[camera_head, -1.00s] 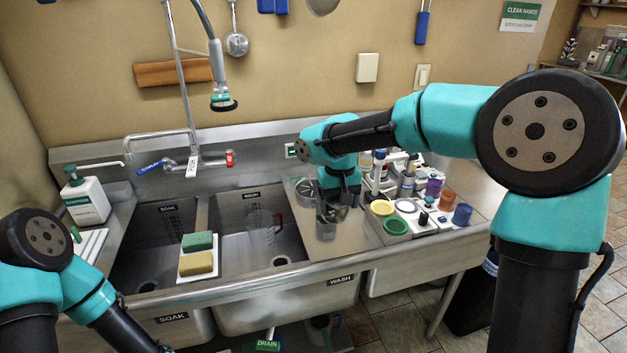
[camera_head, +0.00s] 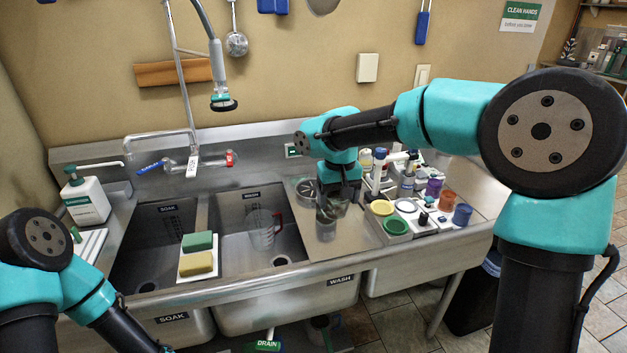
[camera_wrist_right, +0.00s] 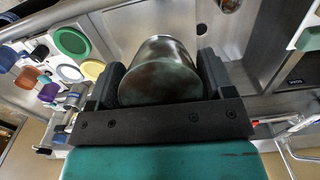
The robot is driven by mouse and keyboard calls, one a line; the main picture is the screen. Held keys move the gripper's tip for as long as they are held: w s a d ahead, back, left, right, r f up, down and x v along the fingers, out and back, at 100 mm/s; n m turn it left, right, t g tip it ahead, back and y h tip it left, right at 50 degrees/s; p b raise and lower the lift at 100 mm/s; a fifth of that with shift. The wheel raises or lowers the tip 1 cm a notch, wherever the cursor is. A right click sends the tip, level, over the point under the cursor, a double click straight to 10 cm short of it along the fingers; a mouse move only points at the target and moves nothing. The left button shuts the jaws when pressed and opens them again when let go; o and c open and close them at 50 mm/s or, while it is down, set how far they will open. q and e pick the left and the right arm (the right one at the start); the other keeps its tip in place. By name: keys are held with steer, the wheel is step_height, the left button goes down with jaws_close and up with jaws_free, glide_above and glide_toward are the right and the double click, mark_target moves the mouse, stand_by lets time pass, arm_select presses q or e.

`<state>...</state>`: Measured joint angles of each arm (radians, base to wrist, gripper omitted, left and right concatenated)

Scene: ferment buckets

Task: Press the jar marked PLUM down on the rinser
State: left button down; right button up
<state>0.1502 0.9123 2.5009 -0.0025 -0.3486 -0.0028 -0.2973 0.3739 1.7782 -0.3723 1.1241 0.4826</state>
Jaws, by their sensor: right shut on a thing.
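My right gripper (camera_head: 338,200) is over the steel drainboard right of the wash sink. In the head view the held jar (camera_head: 340,208) is partly hidden by the gripper. No PLUM marking is readable on it. Another clear vessel (camera_head: 326,228) appears just in front of it; whether they touch I cannot tell. A round metal fitting (camera_head: 305,188), possibly the rinser, lies behind and left of the gripper. My left gripper is out of view.
A measuring jug (camera_head: 263,232) stands in the wash sink. Sponges (camera_head: 198,252) lie on the sink divider. Lids (camera_head: 396,226), colored cups (camera_head: 462,214) and bottles crowd the right side. A hanging spray head (camera_head: 222,100) and a faucet (camera_head: 193,160) are at the back.

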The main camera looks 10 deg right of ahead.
steer(key=shift+r, duration=3.2)
step_height(320, 180, down, 7)
steer(key=shift+f, duration=0.1)
steer(key=shift+w+d, duration=0.1)
